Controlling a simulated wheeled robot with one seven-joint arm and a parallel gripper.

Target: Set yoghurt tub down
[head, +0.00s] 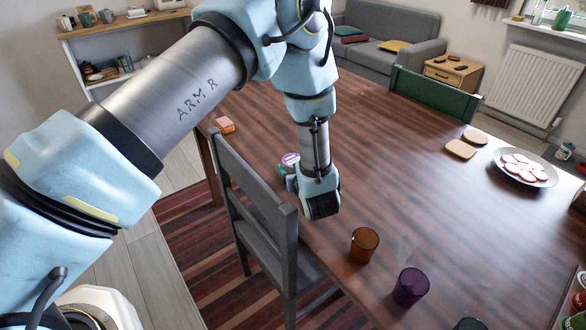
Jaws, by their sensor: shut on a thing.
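The yoghurt tub (290,160) shows as a small round tub with a purple and white top, at the left part of the dark wooden table (400,180), near the edge by the grey chair. My gripper (291,176) is shut on the tub. My wrist hides much of the tub and part of the fingers. I cannot tell whether the tub touches the table top or is held just above it.
An orange glass (364,245) and a purple glass (410,287) stand at the near edge. An orange box (225,125) lies at the far left. A plate (525,168) and two boards (460,149) are at the right. The table's middle is clear. The grey chair (262,220) stands close.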

